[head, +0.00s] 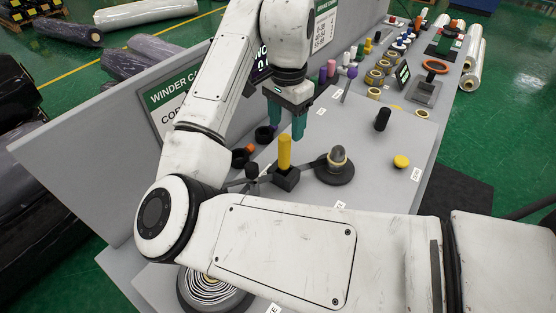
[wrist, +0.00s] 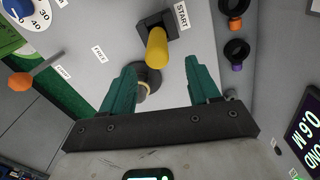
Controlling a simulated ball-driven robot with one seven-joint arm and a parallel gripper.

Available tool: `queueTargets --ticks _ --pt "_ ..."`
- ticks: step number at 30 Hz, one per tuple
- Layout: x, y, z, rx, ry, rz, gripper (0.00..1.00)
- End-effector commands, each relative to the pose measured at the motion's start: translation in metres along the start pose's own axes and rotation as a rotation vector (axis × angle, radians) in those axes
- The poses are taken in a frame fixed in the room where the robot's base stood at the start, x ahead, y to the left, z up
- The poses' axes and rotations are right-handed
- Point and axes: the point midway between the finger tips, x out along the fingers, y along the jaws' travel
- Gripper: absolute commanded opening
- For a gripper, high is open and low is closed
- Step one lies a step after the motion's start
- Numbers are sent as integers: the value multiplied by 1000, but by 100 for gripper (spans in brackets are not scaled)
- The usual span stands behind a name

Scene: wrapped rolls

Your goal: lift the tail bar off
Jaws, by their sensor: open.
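My gripper (head: 285,131) is open and points down, its two teal fingers apart and empty. An upright yellow cylinder (head: 284,152) stands on a black square block (head: 286,178) just below the fingertips. In the wrist view the yellow cylinder (wrist: 157,48) lies just beyond the open fingertips (wrist: 160,66), beside a START label. Dark bar-like pieces (head: 252,172) show left of the block, partly hidden behind my arm. I cannot tell which piece is the tail bar.
A black cylinder (head: 383,119) and a yellow knob (head: 401,161) are farther right.

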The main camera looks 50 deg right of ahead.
Motion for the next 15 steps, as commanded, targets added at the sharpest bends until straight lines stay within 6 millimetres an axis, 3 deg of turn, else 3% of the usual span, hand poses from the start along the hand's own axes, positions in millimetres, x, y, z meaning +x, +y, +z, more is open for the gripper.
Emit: queueTargets --ticks 3,11,15 --pt "19 1 0 -1 2 3 61" --pt "36 0 2 -3 0 1 61" --pt "54 2 7 -3 -1 3 61"
